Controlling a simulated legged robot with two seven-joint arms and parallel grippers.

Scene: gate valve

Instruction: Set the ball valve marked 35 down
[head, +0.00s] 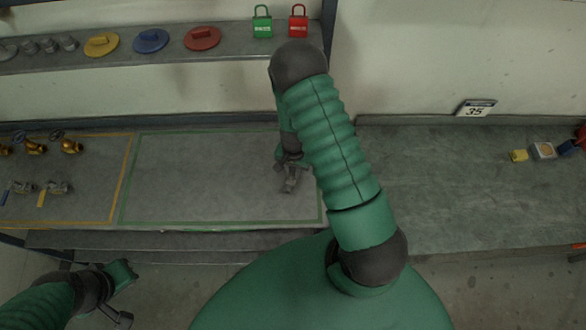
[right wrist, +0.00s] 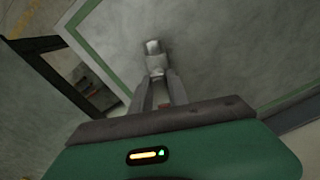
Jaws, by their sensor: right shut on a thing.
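My right gripper (head: 290,178) is over the right part of the green-outlined bench area in the head view. It is shut on a grey metal valve (right wrist: 154,56), which shows beyond the two fingers in the right wrist view. The valve is small and partly hidden by the fingers, and I cannot read a mark on it. I cannot tell whether it touches the bench. A tag reading 35 (head: 476,108) stands at the back of the right bench. My left gripper (head: 122,290) is low at the left, off the bench; its fingers are unclear.
Brass valves (head: 70,143) and grey valves with coloured levers (head: 57,187) lie in the yellow-outlined area. The green-outlined area (head: 190,185) is otherwise clear. The right bench (head: 430,185) is mostly bare, with small items (head: 543,150) at its far right. A shelf above holds coloured discs and padlocks.

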